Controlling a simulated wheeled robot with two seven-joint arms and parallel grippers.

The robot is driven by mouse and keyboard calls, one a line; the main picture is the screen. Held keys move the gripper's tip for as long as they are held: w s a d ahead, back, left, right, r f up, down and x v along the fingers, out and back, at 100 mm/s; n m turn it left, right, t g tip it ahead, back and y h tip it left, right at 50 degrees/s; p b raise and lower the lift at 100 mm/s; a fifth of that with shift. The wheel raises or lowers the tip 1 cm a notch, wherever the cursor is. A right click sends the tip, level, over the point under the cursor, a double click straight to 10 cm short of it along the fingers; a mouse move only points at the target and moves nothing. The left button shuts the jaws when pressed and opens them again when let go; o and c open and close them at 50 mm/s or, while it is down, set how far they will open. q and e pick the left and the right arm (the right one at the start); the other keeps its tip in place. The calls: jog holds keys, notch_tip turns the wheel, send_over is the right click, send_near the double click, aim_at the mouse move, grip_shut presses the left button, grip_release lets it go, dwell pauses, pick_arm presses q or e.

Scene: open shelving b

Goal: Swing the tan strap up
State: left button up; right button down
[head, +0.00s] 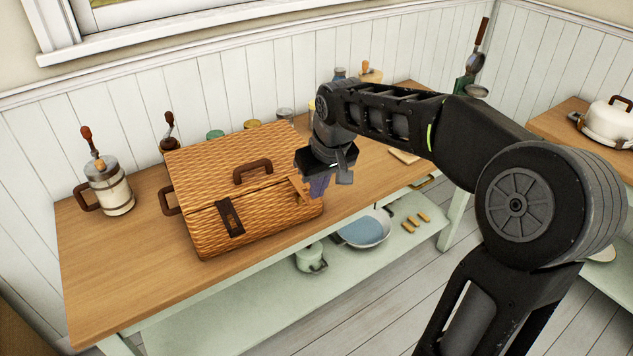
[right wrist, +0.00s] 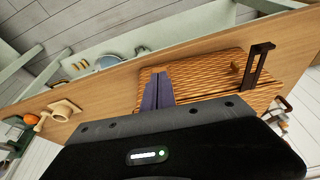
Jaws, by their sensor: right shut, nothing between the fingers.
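A wicker picnic basket (head: 225,165) with its lid down sits on the wooden bench. Its tan strap (head: 299,191) is at the right part of the front, close in colour to the wicker and partly hard to make out. A dark brown strap (head: 229,216) is at the left part. My right gripper (head: 319,187) is at the basket's right front corner, beside the tan strap, with its fingers shut and empty. In the right wrist view the purple-grey fingers (right wrist: 158,92) are together in front of the wicker; I cannot tell whether they touch it. My left gripper is not in view.
A lidded mill (head: 108,188) stands at the left, and several jars stand behind the basket. A pan (head: 364,230) and a small pot (head: 311,258) are on the shelf below.

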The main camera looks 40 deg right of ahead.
jog(key=shift+r+p, duration=0.35)
jog(key=shift+r, duration=0.25)
jog(key=p+v, duration=0.1)
jog(key=v, duration=1.2)
jog(key=shift+r+p, duration=0.3)
jog(key=shift+r, duration=0.1)
jog(key=shift+s, duration=0.1)
